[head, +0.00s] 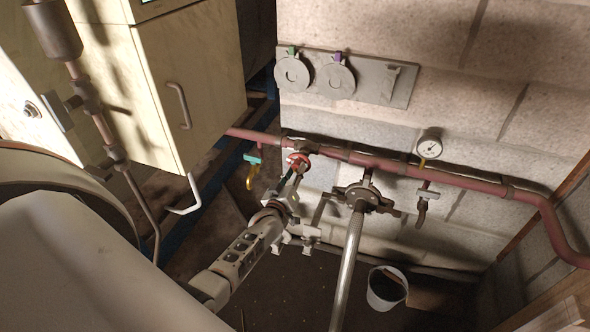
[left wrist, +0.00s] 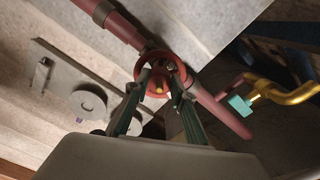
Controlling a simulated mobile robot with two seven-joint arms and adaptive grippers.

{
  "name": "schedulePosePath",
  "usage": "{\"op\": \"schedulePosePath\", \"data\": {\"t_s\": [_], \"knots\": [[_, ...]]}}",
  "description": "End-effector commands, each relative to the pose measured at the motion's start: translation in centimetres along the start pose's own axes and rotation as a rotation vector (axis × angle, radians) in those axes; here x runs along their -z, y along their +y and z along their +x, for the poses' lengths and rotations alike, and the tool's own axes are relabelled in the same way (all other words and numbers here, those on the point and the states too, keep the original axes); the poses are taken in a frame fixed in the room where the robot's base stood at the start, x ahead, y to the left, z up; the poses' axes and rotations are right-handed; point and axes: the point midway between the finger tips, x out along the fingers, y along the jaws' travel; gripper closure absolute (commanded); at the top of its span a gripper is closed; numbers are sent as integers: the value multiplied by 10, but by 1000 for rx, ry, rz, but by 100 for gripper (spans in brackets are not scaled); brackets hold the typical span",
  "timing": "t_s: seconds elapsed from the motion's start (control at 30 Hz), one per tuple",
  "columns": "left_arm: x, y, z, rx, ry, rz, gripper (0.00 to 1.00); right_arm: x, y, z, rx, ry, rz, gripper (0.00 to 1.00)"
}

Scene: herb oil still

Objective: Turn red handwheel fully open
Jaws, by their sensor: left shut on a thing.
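The red handwheel (head: 298,158) sits on the red pipe at the wall, near the middle of the head view. It also shows in the left wrist view (left wrist: 160,64) as a red ring with a yellowish centre. My left gripper (head: 290,180) reaches up to it from below, and its fingers (left wrist: 159,88) are shut on the wheel, one at each side. The fingertips partly cover the rim. My right gripper cannot be made out in either view.
The red pipe (head: 380,162) runs along the block wall. A teal-handled brass tap (head: 252,170) is just left of the wheel. A bucket (head: 386,288) stands on the floor.

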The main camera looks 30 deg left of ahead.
Motion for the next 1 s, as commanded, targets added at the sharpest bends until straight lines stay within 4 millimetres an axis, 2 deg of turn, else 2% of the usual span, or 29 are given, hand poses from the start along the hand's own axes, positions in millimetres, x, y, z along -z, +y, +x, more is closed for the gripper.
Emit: {"op": "schedulePosePath", "data": {"t_s": [0.4,1.0], "knots": [[0,0,0,1,-1,-263,97,2,1,-3,0,-5,0,59],[0,0,0,1,0,-338,97,4,1,-4,-1,-4,0,59]]}}
